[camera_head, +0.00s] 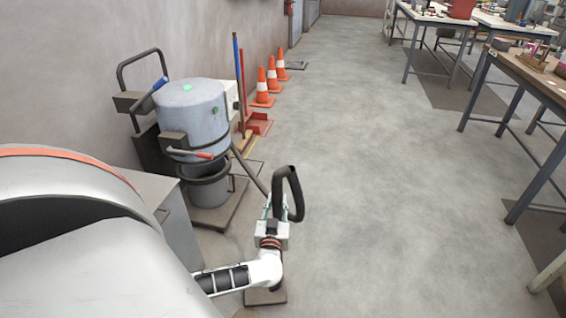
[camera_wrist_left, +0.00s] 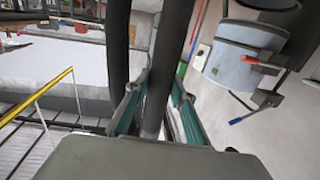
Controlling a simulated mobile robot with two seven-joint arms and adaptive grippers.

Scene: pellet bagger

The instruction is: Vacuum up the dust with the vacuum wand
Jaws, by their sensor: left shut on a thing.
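My left gripper (camera_head: 272,208) is shut on the dark vacuum wand (camera_head: 250,172), low in the middle of the head view. A black curved hose or handle (camera_head: 296,188) loops up beside the gripper. In the left wrist view the wand (camera_wrist_left: 170,60) runs up between the teal fingers of my left gripper (camera_wrist_left: 157,105). The grey drum-shaped vacuum (camera_head: 190,105) stands against the wall, and it also shows in the left wrist view (camera_wrist_left: 240,58). The wand's far end is hard to make out. I cannot pick out the dust. My right gripper is not in view.
A grey cabinet (camera_head: 172,215) stands left of my left arm. Several orange cones (camera_head: 262,86) and a red-based stand (camera_head: 258,123) line the wall. Workbenches (camera_head: 530,75) stand at the right. The concrete floor between (camera_head: 400,190) is open.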

